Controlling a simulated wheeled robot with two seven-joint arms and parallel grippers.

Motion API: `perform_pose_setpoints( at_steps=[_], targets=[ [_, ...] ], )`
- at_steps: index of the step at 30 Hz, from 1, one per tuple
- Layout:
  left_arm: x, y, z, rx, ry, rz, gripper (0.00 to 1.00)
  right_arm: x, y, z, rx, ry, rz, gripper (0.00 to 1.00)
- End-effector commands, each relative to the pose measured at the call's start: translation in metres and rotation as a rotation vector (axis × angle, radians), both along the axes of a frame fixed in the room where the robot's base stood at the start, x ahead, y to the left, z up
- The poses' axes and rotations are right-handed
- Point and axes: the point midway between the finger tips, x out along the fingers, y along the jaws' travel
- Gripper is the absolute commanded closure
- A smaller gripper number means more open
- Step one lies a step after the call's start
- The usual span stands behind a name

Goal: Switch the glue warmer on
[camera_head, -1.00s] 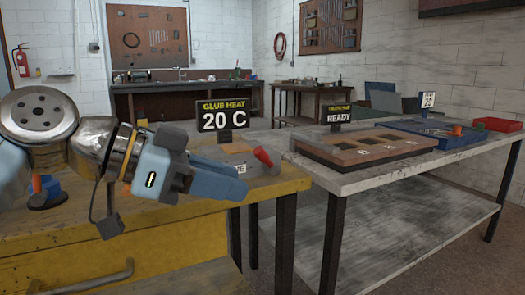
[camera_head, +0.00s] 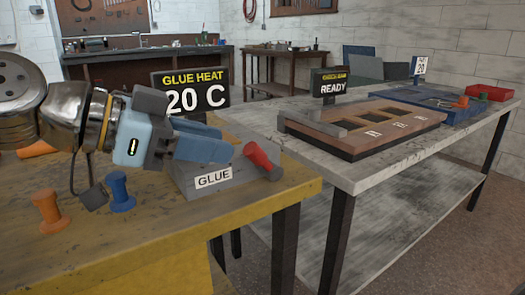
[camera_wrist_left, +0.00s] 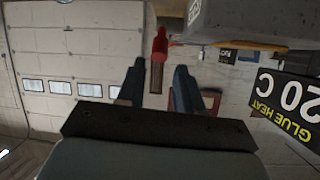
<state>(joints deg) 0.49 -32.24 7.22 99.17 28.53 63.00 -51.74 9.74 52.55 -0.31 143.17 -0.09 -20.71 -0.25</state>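The glue warmer (camera_head: 243,178) is a grey box labelled GLUE near the right end of the yellow bench. A red lever (camera_head: 258,155) on its right side leans up and left; in the left wrist view the lever (camera_wrist_left: 160,45) shows between and beyond the fingertips. The sign (camera_head: 192,80) behind reads GLUE HEAT 20 C. My left gripper (camera_head: 232,150) is just left of the lever, pointing at it. In the left wrist view my left gripper (camera_wrist_left: 160,75) is open, with a gap between its fingers; I cannot tell whether it touches the lever. My right gripper is out of view.
On the yellow bench (camera_head: 150,225) stand an orange peg (camera_head: 47,212) and a blue peg (camera_head: 120,192). The grey table (camera_head: 385,170) at right bears a wooden tray (camera_head: 340,143), a READY sign (camera_head: 333,88) and a blue tray (camera_head: 470,115). A gap separates the bench and table.

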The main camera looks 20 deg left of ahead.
Motion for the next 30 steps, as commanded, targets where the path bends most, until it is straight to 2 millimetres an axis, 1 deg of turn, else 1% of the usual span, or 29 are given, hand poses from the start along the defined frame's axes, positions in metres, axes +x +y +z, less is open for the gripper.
perform_pose_setpoints(
  at_steps=[1, 6, 12, 18, 25, 30],
  targets=[
    [0.009, -0.007, -0.007, 0.002, 0.005, -0.001, 0.64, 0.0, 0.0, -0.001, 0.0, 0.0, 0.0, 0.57],
    [0.036, -0.032, -0.021, 0.001, 0.005, -0.001, 0.64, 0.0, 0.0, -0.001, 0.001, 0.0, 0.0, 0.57],
    [0.057, -0.052, -0.032, 0.001, 0.002, -0.002, 0.64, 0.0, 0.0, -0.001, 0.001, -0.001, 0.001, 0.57],
    [0.065, -0.059, -0.036, 0.001, 0.001, 0.0, 0.64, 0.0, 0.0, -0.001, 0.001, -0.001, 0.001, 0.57],
    [0.065, -0.059, -0.036, 0.001, -0.001, 0.0, 0.64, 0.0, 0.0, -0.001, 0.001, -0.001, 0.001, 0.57],
    [0.065, -0.059, -0.036, 0.001, -0.001, 0.0, 0.9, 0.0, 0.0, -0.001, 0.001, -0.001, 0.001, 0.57]
  ],
)
